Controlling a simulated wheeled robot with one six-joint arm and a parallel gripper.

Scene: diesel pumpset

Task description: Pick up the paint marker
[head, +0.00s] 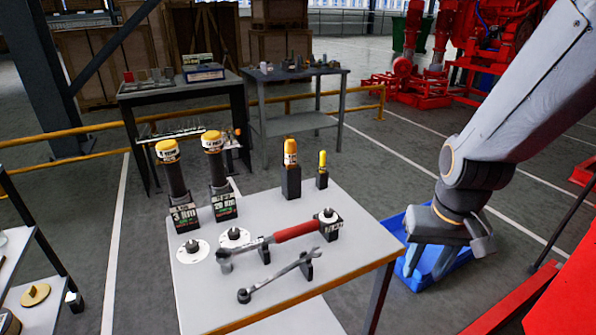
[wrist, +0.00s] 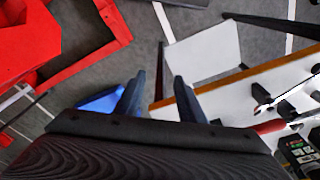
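A slim yellow-topped stick that looks like the paint marker (head: 322,159) stands upright in a small black holder (head: 322,179) at the far right corner of the white table (head: 340,267). A thicker bottle with an orange cap (head: 290,149) stands in a taller black holder just left of it. My gripper (head: 425,272) hangs off the table's right side, in front of the blue bin in the head view. Its fingers are apart and empty, also in the wrist view (wrist: 159,80). I cannot make out the marker in the wrist view.
Two yellow-capped dark cylinders (head: 177,178) (head: 216,168) stand at the table's far left. A red-handled torque wrench (head: 295,231) and a spanner (head: 272,283) lie in front. A blue bin (head: 455,259) sits low at right; red structure (head: 565,300) is beyond it.

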